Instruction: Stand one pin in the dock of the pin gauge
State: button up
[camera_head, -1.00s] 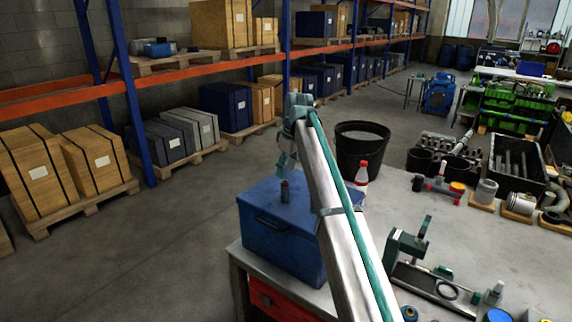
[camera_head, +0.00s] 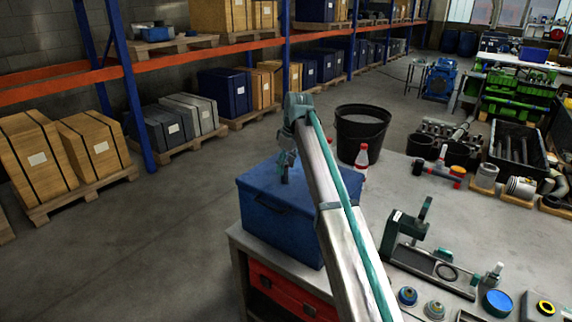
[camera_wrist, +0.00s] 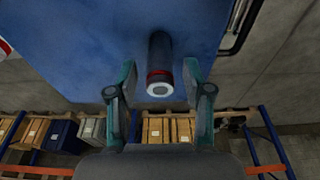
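A dark upright pin (camera_wrist: 159,60) with a red band and a pale round end stands on the lid of the blue box (camera_wrist: 90,40). The box also shows in the head view (camera_head: 285,228). My gripper (camera_wrist: 160,80) is open, with one finger on each side of the pin and a gap on both sides. In the head view my gripper (camera_head: 285,168) is low over the lid and covers most of the pin. A green and grey bench fixture (camera_head: 410,255) with a dark ring on its base, which looks like the pin gauge, stands on the bench at right. I cannot make out its dock.
The box sits at the left end of the bench (camera_head: 470,215). A red-capped bottle (camera_head: 361,165) and a black bucket (camera_head: 361,135) stand behind it. Several small round parts and a blue-topped can (camera_head: 497,302) lie at the front right. Pallet shelving fills the back left.

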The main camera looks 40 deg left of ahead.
grip_shut()
jog(key=shift+r, duration=0.15)
jog(key=shift+r+p, duration=1.05)
jog(key=shift+r, duration=1.55)
